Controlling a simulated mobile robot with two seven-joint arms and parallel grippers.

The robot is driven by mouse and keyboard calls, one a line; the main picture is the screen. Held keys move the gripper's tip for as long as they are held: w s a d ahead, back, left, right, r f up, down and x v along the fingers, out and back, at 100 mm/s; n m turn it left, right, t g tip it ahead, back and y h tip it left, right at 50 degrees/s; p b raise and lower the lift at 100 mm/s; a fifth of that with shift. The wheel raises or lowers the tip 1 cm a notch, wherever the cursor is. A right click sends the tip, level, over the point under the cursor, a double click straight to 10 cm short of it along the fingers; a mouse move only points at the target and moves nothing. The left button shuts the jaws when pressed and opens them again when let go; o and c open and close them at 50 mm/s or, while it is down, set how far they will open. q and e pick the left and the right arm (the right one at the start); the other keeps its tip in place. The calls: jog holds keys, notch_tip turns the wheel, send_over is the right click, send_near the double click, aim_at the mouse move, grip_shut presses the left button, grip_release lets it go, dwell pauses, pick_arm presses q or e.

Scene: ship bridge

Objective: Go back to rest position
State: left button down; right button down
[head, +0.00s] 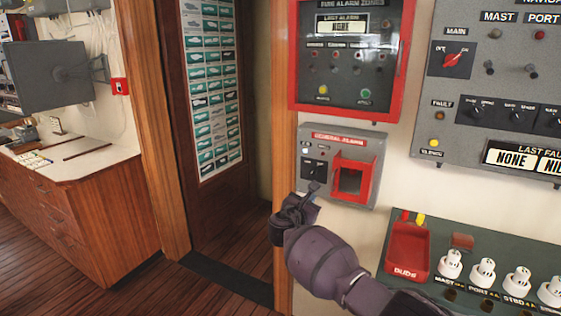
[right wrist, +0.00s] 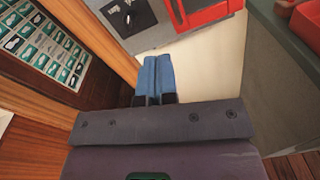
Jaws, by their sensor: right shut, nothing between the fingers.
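My right gripper (head: 290,212) is in front of the wall, just below and left of the grey general alarm box (head: 345,139). In the right wrist view its two blue fingers (right wrist: 153,78) are together with nothing between them. The alarm box has a dark switch plate and an open red frame on its right; part of it also shows in the right wrist view (right wrist: 128,14). The gripper looks apart from the box, though the exact gap is hard to tell. My left gripper is not in view.
A red-framed alarm panel (head: 297,90) hangs above the box. A grey switch panel (head: 480,85) is at the upper right. A green shelf (head: 450,233) holds a red DUDS bin (head: 407,250) and several white knobs. A wooden doorway (head: 160,120) and wooden cabinet (head: 110,220) stand left, with open floor between.

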jog(key=s+a+r+m+t+y, duration=0.1)
jog(key=s+a+r+m+y, duration=0.2)
jog(key=a+m+y, duration=0.55)
jog(key=s+d+f+m+g, duration=0.1)
jog(key=s+d+f+m, duration=0.4)
jog(key=s, duration=1)
jog(key=s+d+f+m+g, duration=0.1)
jog(key=s+d+f+m, duration=0.5)
jog(key=s+d+f, duration=0.5)
jog(key=s+d+f+m+g, duration=0.2)
jog(key=s+d+f+m, duration=0.4)
jog(key=s+f, duration=0.5)
jog(key=s+d, duration=0.2)
jog(key=s, duration=0.6)
jog(key=shift+f, duration=0.2)
jog(key=shift+a+y, duration=0.1)
jog(key=shift+y, duration=0.15)
